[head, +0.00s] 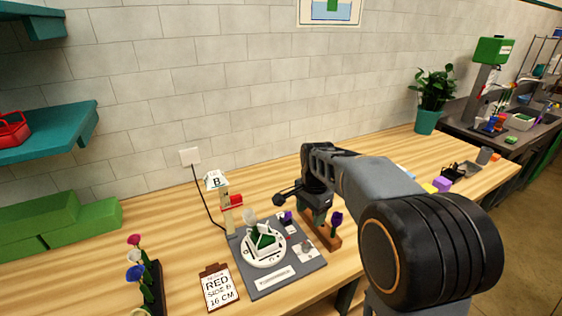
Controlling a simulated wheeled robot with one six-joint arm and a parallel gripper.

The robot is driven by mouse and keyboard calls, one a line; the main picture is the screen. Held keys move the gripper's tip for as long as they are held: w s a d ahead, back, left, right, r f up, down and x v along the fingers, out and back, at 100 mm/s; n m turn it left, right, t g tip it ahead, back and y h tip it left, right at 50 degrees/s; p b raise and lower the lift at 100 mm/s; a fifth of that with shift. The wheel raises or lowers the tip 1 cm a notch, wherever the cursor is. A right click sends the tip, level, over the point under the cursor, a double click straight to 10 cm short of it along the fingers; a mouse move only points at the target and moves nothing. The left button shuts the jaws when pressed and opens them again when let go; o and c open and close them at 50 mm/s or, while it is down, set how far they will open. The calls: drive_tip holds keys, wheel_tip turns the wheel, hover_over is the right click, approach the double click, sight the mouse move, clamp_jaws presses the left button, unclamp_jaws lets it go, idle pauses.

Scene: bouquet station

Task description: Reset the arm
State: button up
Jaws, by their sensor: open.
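My arm reaches in from the right and folds down over the wooden table (185,212). My gripper (281,201) hangs above the grey station board (285,283), near its back right edge. It is open, and I see nothing between its jaws, though it is small and dark here. On the board, a white round holder (262,262) carries a green and white piece with a pale flower head above it. A small purple flower (286,217) shows just below my gripper. Another purple flower (336,219) stands by a brown wooden block (325,232) to the right.
A post with a "B" sign (215,180) and red part (232,201) stands behind the board. A clipboard reading "RED SIDE B 16 CM" (218,287) lies left, beside a dark flower rack (152,284). Green blocks (82,222) sit far left. The back middle tabletop is clear.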

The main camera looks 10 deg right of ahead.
drive_tip(key=s+r+n+t, duration=0.1)
drive_tip(key=s+n+t, duration=0.3)
drive_tip(key=s+n, duration=0.8)
drive_tip(key=shift+s+a+r+n, duration=0.15)
drive_tip(key=shift+s+r+n, duration=0.15)
drive_tip(key=shift+s, duration=2.05)
